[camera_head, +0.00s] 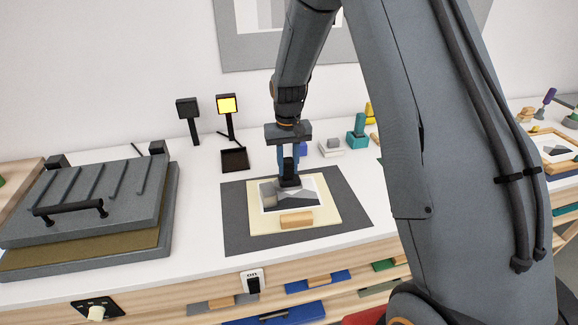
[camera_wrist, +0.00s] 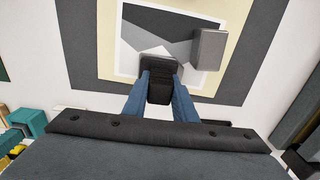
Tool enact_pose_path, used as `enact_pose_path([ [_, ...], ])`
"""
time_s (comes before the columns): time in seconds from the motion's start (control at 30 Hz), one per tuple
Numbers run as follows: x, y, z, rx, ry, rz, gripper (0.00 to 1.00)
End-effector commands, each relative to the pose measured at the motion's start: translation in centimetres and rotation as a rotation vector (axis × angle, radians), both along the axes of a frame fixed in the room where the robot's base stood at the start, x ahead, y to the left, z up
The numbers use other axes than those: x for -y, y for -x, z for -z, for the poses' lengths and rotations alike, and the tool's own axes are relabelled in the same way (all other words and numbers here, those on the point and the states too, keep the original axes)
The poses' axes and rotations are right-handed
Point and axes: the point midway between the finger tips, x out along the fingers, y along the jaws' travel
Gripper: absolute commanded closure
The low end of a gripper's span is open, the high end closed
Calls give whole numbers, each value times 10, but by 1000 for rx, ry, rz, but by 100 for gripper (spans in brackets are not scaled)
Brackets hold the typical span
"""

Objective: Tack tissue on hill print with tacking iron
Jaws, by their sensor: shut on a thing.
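The hill print (camera_head: 305,198), a grey landscape with a white border, lies on a cream board (camera_head: 332,217). It also shows in the wrist view (camera_wrist: 155,22). My gripper (camera_head: 288,168) is over the print's far edge, its blue fingers shut on a black handle, which looks like the tacking iron's (camera_wrist: 160,88). The iron's dark lower end (camera_head: 289,182) is at the print's far part; I cannot tell whether it touches. A grey block (camera_wrist: 210,48) sits on the print near one side. I cannot make out the tissue.
A dark mat (camera_head: 355,215) lies under the board. A wooden block (camera_head: 296,219) is at the board's near edge. A grey press (camera_head: 85,205) stands left. Behind are a lit yellow lamp (camera_head: 227,104), a dark tray (camera_head: 234,159) and a teal item (camera_head: 358,132).

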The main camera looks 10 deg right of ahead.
Motion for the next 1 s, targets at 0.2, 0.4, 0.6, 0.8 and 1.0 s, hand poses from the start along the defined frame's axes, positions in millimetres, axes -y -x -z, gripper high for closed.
enact_pose_path([
  [0.2, -9, -2, 0, 0, 0, -2, 100],
  [0.4, -12, -2, 0, 0, 0, 0, 100],
  [0.6, -13, -2, 0, 0, 0, 0, 100],
  [0.8, -23, -4, 0, 0, 0, -2, 100],
  [1.0, -25, -5, 0, 0, 0, 0, 100],
])
